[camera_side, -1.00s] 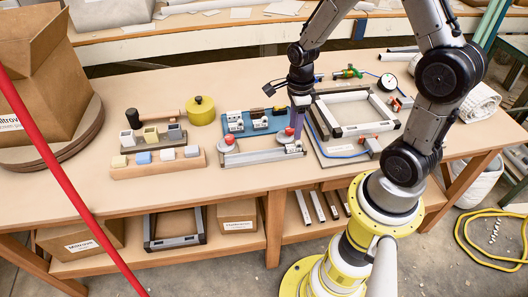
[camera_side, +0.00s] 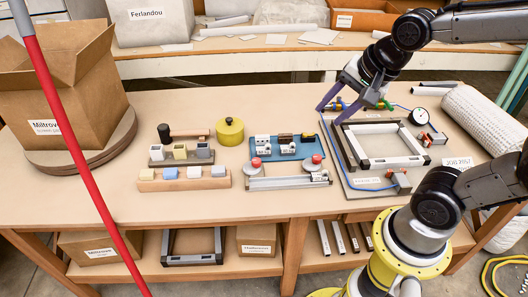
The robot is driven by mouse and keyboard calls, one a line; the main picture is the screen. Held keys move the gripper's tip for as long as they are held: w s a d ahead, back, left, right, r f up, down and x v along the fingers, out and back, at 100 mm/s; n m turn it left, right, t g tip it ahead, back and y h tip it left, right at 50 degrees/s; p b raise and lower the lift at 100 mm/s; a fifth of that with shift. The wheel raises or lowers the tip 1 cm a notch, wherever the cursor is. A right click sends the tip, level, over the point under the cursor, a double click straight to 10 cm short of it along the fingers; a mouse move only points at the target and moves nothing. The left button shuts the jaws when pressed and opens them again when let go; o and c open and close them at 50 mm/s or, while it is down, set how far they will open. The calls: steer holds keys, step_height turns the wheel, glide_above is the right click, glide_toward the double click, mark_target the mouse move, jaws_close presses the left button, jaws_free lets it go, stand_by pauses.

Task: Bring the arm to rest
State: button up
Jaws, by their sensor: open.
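My gripper (camera_side: 337,109) has two purple fingers, spread apart with nothing between them. It hangs at the upper right of the bench, its tips pointing down and left. In the picture the tips lie near the back left corner of a grey board (camera_side: 362,209), right of the blue tray. Its height above the bench is hard to tell. A square metal frame (camera_side: 381,162) lies on that board.
A blue tray (camera_side: 259,153) holds small blocks. In front is a metal rail fixture (camera_side: 289,183) with red knobs. A yellow pot (camera_side: 229,131), block holders (camera_side: 184,185), a round gauge (camera_side: 419,116) and a cardboard box (camera_side: 62,90) stand around. The front left bench is clear.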

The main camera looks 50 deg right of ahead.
steer(key=s+a+n, duration=0.1)
steer(key=s+n, duration=0.7)
steer(key=n, duration=0.7)
steer(key=shift+s+a, duration=0.25)
steer(key=shift+s, duration=0.15)
steer(key=shift+o, duration=0.2)
steer(key=shift+r, duration=0.1)
